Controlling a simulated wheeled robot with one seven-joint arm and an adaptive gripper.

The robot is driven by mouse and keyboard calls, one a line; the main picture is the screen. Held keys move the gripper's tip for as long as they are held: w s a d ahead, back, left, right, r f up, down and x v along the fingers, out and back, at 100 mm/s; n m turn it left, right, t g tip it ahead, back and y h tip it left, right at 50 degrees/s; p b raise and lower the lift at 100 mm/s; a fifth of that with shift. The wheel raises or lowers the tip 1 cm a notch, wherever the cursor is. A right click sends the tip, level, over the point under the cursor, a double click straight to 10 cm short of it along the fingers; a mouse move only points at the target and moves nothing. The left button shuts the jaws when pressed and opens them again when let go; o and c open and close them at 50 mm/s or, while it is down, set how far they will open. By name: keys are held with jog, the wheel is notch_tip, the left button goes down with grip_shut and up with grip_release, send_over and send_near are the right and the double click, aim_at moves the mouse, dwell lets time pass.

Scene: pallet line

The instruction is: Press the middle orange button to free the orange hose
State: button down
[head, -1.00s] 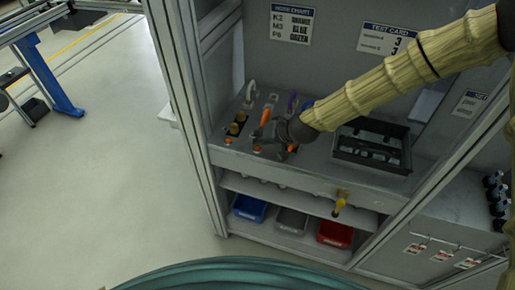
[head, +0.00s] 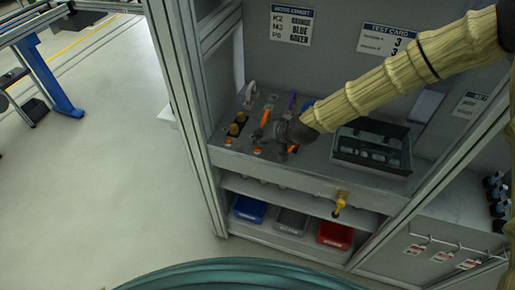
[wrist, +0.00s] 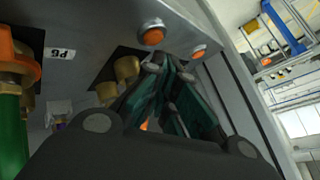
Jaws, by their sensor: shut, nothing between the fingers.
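The middle orange button (head: 257,151) is on the front of the bench panel, with another orange button (head: 228,141) to its left. In the wrist view the two buttons (wrist: 151,36) (wrist: 198,51) stand beyond my fingertips. My gripper (wrist: 158,64) is shut and empty, its teal fingers together just short of the nearer button, seemingly apart from it. In the head view my gripper (head: 283,133) is right of the middle button, over the panel. An orange piece (head: 265,117), perhaps the orange hose's end, stands behind the button. My gripper hides part of the panel.
A green hose (wrist: 10,130) with an orange collar is close at the left of the wrist view. Brass fittings (wrist: 125,68) sit beside my fingers. A dark tray (head: 372,148) lies right of my gripper. A cabinet post (head: 180,100) bounds the left.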

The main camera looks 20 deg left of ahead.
jog(key=shift+f, duration=0.1)
jog(key=shift+f+b, duration=0.35)
jog(key=shift+f, duration=0.35)
dwell(0.8)
jog(key=shift+s+d+f+b, duration=0.1)
jog(key=shift+s+f+b, duration=0.2)
jog(key=shift+f+b, duration=0.2)
dwell(0.6)
jog(key=shift+r, duration=0.2)
jog(key=shift+w+r+p, duration=0.25)
jog(key=shift+r+p, duration=0.2)
jog(key=shift+r, duration=0.4)
jog(key=shift+r+p, duration=1.3)
jog(key=shift+r, duration=1.3)
